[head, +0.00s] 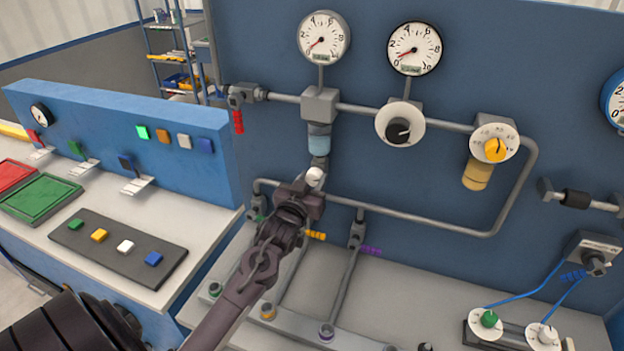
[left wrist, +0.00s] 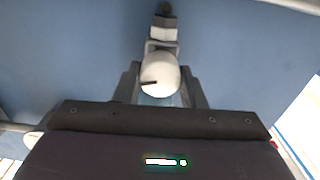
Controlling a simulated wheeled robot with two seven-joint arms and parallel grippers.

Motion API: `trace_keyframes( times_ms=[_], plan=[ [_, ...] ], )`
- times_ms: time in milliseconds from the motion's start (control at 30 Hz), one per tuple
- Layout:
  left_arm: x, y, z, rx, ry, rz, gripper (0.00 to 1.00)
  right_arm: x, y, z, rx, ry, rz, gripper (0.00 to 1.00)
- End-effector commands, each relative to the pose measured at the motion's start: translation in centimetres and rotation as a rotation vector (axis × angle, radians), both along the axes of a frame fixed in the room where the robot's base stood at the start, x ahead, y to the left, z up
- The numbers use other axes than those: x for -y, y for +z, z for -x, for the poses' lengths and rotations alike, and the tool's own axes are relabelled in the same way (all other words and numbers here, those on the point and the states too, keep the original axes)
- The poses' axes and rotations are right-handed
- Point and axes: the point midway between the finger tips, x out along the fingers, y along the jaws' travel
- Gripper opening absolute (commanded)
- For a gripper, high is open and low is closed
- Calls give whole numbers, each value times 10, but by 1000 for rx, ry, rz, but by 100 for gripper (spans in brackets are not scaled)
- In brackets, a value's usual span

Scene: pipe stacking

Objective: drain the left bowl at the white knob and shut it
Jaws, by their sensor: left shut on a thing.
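The left bowl (head: 319,141) is a clear blue cup under a grey filter block on the upper pipe. The white knob (head: 315,177) sits at the bottom of the bowl. My left gripper (head: 311,188) is at this knob, shut on it. In the left wrist view the white knob (left wrist: 160,75), with a dark mark on its face, sits between the fingers of my left gripper (left wrist: 162,92). Both gauges above, the left one (head: 324,38) and the right one (head: 414,48), have needles near the low end. My right gripper is in neither view.
A red-handled valve (head: 238,120) is left of the bowl. A black-knobbed regulator (head: 400,125) and a yellow-knobbed unit (head: 490,145) are to the right. A lower pipe (head: 420,221) and purple-handled valve (head: 369,250) run below. A button bench (head: 150,205) stands at left.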

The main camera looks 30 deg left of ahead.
Motion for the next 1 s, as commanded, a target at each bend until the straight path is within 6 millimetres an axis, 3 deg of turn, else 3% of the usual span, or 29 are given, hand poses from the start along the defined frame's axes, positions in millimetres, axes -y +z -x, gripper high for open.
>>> trace_keyframes(
  times_ms=[1000],
  plan=[
    [-1, 1, 0, 225, 2, 933, 14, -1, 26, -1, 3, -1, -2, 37]
  ],
)
